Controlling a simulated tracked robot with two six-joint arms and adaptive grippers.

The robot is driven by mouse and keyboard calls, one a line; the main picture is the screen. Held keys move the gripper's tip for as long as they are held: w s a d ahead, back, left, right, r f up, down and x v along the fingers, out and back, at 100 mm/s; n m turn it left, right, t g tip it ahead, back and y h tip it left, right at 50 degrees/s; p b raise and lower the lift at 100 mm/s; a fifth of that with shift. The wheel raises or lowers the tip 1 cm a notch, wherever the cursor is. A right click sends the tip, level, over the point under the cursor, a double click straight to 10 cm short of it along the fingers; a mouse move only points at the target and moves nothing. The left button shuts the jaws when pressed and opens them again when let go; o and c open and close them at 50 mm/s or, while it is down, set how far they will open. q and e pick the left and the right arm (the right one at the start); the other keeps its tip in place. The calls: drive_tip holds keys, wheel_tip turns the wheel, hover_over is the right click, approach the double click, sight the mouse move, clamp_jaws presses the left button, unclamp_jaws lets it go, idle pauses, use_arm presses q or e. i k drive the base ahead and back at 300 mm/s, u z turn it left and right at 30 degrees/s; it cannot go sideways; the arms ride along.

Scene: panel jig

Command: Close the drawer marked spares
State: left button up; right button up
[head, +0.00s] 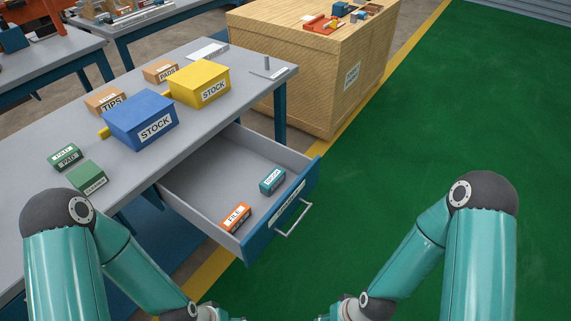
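The drawer (204,186) stands pulled far out from under the grey workbench (38,142). Its blue front carries a white label (289,203), seen too steeply to read surely, and a silver bar handle (294,220). Inside lie an orange box marked FILE (235,217) and a teal box (272,180), both near the front panel. My two arms come in from the lower left and lower right, in front of the drawer. Only their wrists show at the bottom edge; the fingers are out of frame. Nothing of mine touches the drawer.
On the bench stand a blue STOCK box (140,120), a yellow STOCK box (199,83) and several small boxes. A large wooden crate (300,75) stands behind the drawer. The green floor (440,120) to the right is clear.

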sight(227, 170)
drive_tip(key=z, duration=1)
drive_tip(key=k, duration=1.1)
drive_tip(key=u, duration=0.95)
drive_tip(key=i, duration=1)
drive_tip(key=z, duration=0.05)
